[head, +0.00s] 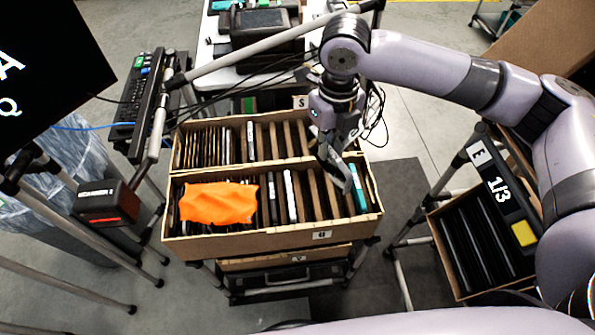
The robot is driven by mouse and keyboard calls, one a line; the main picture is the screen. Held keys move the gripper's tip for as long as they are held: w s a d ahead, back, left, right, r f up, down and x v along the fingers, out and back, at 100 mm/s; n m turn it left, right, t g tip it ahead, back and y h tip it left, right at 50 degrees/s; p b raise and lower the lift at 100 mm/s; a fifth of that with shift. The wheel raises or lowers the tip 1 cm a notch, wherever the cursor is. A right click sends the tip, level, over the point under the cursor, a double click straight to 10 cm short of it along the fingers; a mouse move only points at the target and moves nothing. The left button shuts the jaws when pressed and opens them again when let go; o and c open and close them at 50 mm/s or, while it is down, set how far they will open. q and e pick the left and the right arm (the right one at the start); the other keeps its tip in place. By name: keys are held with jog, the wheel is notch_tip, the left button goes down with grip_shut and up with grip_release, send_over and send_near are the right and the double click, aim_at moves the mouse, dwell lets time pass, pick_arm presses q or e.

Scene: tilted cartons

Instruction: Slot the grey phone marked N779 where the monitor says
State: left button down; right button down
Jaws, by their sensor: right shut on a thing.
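My right gripper (337,155) reaches down from the upper right over the right end of the front carton (225,247). It is shut on a thin grey item (335,172), probably the phone; no marking on it can be read. The item's lower end is at the carton's slots, and I cannot tell how deep it sits. A teal item (357,188) stands just right of it. The monitor (50,65) at the upper left is partly cut off and shows a large "A" and a smaller "Q". The front carton's label (322,235) looks like "Q". My left gripper is out of view.
An orange cloth (218,203) covers the front carton's left slots. A back carton (190,128), labelled "S", holds several thin items. A black scanner-like box (106,202) stands left.

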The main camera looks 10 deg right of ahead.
jog(key=f+p, duration=0.1)
jog(key=w+f+m+p, duration=0.1)
jog(key=w+f+p, duration=0.1)
jog(key=p, duration=0.1)
jog(key=shift+w+a+m, duration=0.15)
jog(key=shift+a+m, duration=0.1)
jog(key=shift+m, duration=0.15)
jog(key=shift+w+d+f+m+b, duration=0.1)
jog(key=shift+d+f+m+b, duration=0.5)
jog(key=shift+f, duration=2.2)
jog(key=shift+w+a+f+m+b, duration=0.15)
jog(key=shift+f+b, duration=0.8)
jog(key=shift+f, duration=1.85)
jog(key=shift+d+f+m+b, duration=0.4)
jog(key=shift+f+b, duration=0.4)
jog(key=shift+f, duration=2)
jog(key=shift+f, duration=0.3)
jog(key=c, duration=1.5)
grip_release()
jog(key=shift+c, duration=0.2)
notch_tip(320, 180, up, 12)
